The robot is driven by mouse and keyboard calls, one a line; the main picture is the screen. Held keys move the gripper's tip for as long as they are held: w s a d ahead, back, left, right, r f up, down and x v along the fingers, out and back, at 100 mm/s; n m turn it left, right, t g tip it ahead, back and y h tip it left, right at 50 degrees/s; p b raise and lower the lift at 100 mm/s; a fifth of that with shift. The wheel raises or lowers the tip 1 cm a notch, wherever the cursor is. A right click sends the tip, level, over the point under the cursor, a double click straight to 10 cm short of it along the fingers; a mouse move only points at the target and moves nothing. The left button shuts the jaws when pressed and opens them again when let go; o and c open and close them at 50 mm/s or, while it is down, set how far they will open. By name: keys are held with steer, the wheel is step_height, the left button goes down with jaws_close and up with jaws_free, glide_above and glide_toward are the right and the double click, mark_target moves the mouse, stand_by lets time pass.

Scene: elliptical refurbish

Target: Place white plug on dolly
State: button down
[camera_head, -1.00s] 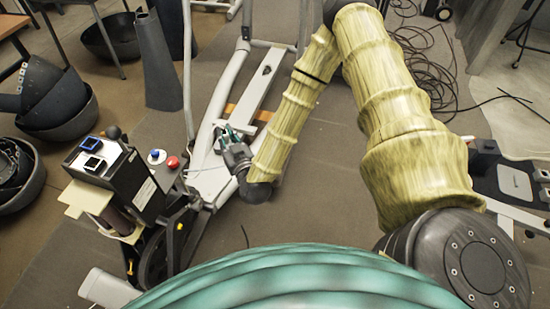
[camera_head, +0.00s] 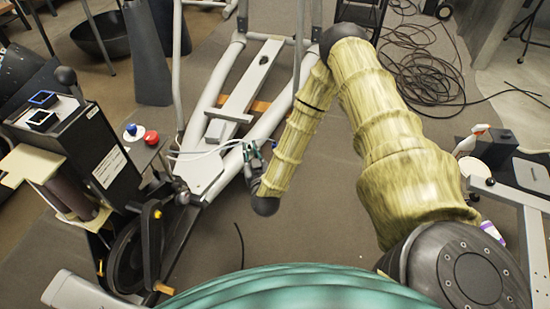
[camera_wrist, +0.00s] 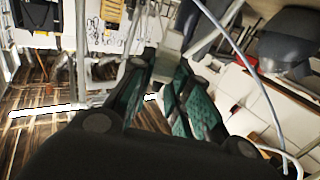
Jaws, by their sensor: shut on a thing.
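A thin white cable (camera_head: 212,151) runs from the machine's side to the gripper. In the wrist view a pale cable (camera_wrist: 243,58) crosses the right side. A low pale-framed stand (camera_head: 525,198) at the right edge may be the dolly; I cannot tell for sure.
A spray bottle (camera_head: 470,140) stands at right. Black cables (camera_head: 425,75) lie coiled behind my arm.

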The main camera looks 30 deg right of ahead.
steer(key=d+f+m+h+b, duration=0.1)
steer(key=d+f+b, duration=0.3)
steer(key=f+b, duration=0.45)
steer(key=d+f+m+h+b, duration=0.15)
steer(key=d+f+b, duration=0.3)
steer(key=f, duration=0.75)
steer(key=shift+n+g, duration=0.35)
steer(key=shift+g, duration=0.05)
steer(key=b+x, duration=0.2)
steer(key=x, duration=0.3)
steer(key=d+f+b+x, duration=0.1)
steer(key=b+x, duration=0.1)
steer(key=x, duration=0.3)
steer(key=b+x, duration=0.3)
steer(key=x, duration=0.2)
steer(key=shift+s+d+f, duration=0.2)
steer(key=shift+d+f, duration=0.15)
steer(key=shift+d, duration=0.1)
steer(key=shift+w+f+b, duration=0.15)
steer(key=shift+f+b, duration=1)
steer(key=shift+f, duration=0.5)
steer(key=shift+f, duration=0.2)
steer(key=c, duration=1.3)
jaws_free()
steer(key=shift+c, duration=0.2)
